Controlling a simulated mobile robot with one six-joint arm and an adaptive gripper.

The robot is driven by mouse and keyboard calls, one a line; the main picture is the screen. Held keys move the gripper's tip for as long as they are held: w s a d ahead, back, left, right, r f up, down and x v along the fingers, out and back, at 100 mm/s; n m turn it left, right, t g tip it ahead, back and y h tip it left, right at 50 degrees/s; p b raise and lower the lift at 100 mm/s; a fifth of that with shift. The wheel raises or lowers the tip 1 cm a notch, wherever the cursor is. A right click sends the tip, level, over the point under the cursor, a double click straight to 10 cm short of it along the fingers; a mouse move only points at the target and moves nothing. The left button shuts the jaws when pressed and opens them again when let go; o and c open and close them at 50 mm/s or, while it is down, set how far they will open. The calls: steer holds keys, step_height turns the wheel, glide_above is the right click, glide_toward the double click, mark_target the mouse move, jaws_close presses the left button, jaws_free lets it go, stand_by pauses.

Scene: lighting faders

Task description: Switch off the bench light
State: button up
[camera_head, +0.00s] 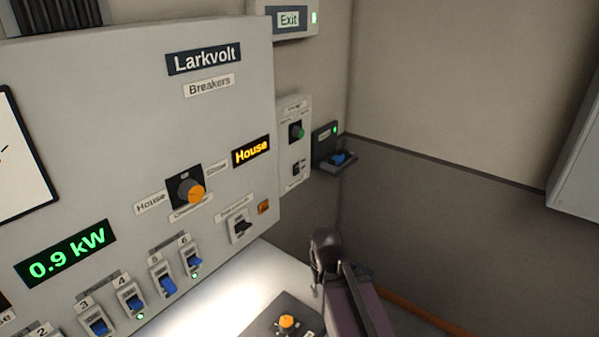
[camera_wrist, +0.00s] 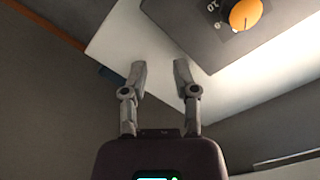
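A dark grey box (camera_head: 269,327) with an orange knob (camera_head: 287,321) sits on the white bench top (camera_head: 212,302), which is brightly lit. The knob also shows at the upper right of the wrist view (camera_wrist: 245,13), with small white marks beside it that I cannot read fully. My gripper (camera_wrist: 160,70) is open, with nothing between its fingers. In the wrist view the knob lies beyond the fingertips and to their right, apart from them. In the head view my arm is just right of the box, and its fingers cannot be made out. The lamp itself is not seen.
A grey Larkvolt breaker panel (camera_head: 100,130) stands at the left with several blue switches, a House knob (camera_head: 190,190) and a 0.9 kW display (camera_head: 66,253). A small control plate (camera_head: 294,150) and a dark wall box (camera_head: 327,150) are further right.

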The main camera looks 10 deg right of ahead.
steer(key=shift+w, duration=0.35)
jaws_close()
steer(key=w+r+m+t+y+b, duration=0.3)
steer(key=w+y, duration=0.4)
steer(key=w, duration=1.2)
steer(key=w+d+r+m+t+y+b, duration=0.1)
steer(key=w+d+r+m+t+y, duration=0.1)
steer(key=w+d, duration=0.4)
steer(key=w+d+r+m+t+y+b, duration=0.1)
steer(key=w+d+r+m+t, duration=0.3)
steer(key=w, duration=0.6)
step_height(320, 180, up, 2)
steer(key=d+t+y, duration=0.1)
steer(key=d+t, duration=0.1)
steer(key=t, duration=0.1)
steer(key=shift+d+r+m, duration=0.2)
steer(key=shift+d+m, duration=0.05)
steer(key=shift+m, duration=0.05)
